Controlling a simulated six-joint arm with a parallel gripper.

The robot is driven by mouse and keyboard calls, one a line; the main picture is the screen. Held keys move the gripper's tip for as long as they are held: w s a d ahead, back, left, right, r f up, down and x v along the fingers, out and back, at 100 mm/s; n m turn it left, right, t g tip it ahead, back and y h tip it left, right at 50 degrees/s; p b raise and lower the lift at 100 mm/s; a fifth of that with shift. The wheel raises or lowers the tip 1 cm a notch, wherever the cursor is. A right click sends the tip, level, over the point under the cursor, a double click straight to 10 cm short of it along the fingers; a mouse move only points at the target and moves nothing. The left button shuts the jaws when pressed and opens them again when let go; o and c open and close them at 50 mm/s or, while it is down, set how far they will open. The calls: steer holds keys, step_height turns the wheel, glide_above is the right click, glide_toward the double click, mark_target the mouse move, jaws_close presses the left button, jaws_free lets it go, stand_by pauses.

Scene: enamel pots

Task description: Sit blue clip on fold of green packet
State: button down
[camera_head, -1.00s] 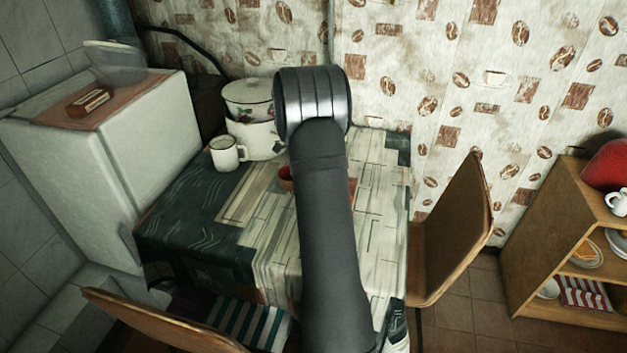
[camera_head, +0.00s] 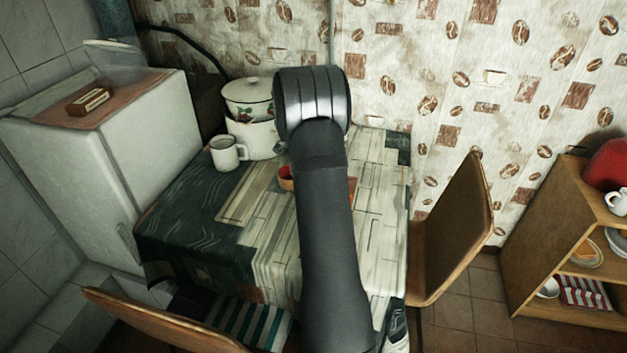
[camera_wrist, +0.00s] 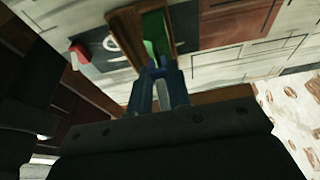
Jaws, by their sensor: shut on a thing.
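In the wrist view, the green packet (camera_wrist: 154,30) stands upright in a brown wooden holder (camera_wrist: 127,27) on the table. My gripper (camera_wrist: 158,78) is shut on the blue clip (camera_wrist: 157,67), which is small and dark between the fingertips. The clip is at the near end of the packet in the picture. I cannot tell whether it touches the fold or only overlaps it in view. In the head view my arm hides the gripper, the clip and the packet.
A red object (camera_wrist: 79,52) lies left of the holder in the wrist view. Chairs (camera_head: 455,230) stand around the table.

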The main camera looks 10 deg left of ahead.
steer(key=shift+f, duration=0.95)
steer(key=c, duration=1.3)
jaws_free()
steer(key=shift+o, duration=0.2)
steer(key=v, duration=1.7)
steer(key=shift+r, duration=0.2)
steer(key=shift+a, duration=0.1)
steer(key=x, duration=1.7)
steer(key=shift+f, duration=0.2)
steer(key=shift+r, duration=0.15)
